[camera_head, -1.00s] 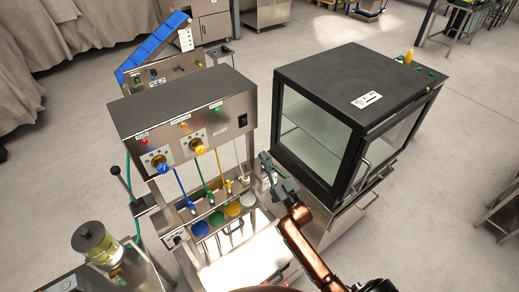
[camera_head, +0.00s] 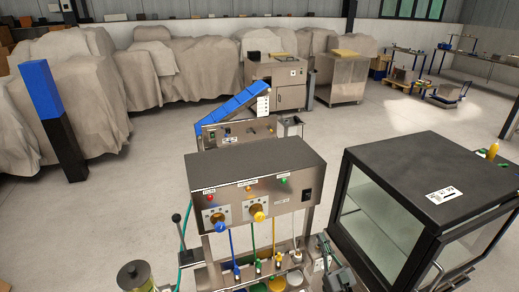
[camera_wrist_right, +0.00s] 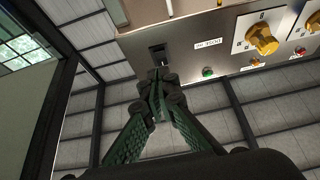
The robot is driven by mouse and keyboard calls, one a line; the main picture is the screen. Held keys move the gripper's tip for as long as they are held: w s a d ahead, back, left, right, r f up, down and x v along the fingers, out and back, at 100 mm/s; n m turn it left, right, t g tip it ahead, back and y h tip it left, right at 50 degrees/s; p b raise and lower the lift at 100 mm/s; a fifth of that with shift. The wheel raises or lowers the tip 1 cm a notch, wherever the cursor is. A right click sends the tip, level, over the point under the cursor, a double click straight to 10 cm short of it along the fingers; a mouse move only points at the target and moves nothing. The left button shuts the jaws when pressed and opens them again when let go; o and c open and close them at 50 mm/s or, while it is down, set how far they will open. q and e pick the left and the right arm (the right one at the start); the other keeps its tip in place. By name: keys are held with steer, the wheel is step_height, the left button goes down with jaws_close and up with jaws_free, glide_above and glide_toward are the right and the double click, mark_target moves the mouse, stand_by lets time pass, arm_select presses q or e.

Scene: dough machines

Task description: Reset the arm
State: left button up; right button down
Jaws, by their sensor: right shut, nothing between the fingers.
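My right gripper (camera_head: 333,262) is at the bottom edge of the head view, between the steel dough machine (camera_head: 255,185) and the black glass-fronted cabinet (camera_head: 415,205). In the right wrist view its two green-padded fingers (camera_wrist_right: 160,82) meet at the tips, shut and empty. The machine's panel shows beyond them, with a black switch (camera_wrist_right: 157,56), a green button (camera_wrist_right: 208,72) and a yellow knob (camera_wrist_right: 262,39). The fingertips appear close to the switch in that picture, but I cannot tell the distance. Most of my right arm is below the head view. My left gripper is not in view.
Coloured levers (camera_head: 253,238) hang below the machine's panel above several coloured cups. A black-handled lever (camera_head: 180,235) and a lidded jar (camera_head: 135,275) are at the left. A blue conveyor (camera_head: 230,105) stands behind the machine. The floor (camera_head: 110,215) at the left is clear.

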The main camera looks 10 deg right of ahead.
steer(key=s+f+m+g+h, duration=0.1)
steer(key=s+f+g+h, duration=0.1)
steer(key=s+f+g, duration=0.55)
steer(key=s+f+g+h, duration=0.1)
steer(key=s+f+g, duration=0.3)
steer(key=f, duration=0.7)
steer(key=s+f+g+h, duration=0.1)
steer(key=s+f+g, duration=0.25)
steer(key=s, duration=0.95)
steer(key=s+f+g+h, duration=0.1)
steer(key=s+f+g, duration=0.3)
steer(key=s, duration=0.8)
steer(key=s+a+f+g+y, duration=0.1)
steer(key=s+f+g, duration=0.15)
steer(key=f, duration=2.75)
steer(key=s+f, duration=1.6)
steer(key=s, duration=0.3)
steer(key=shift+a+n+g, duration=0.15)
steer(key=shift+n+g, duration=0.15)
steer(key=shift+g, duration=0.15)
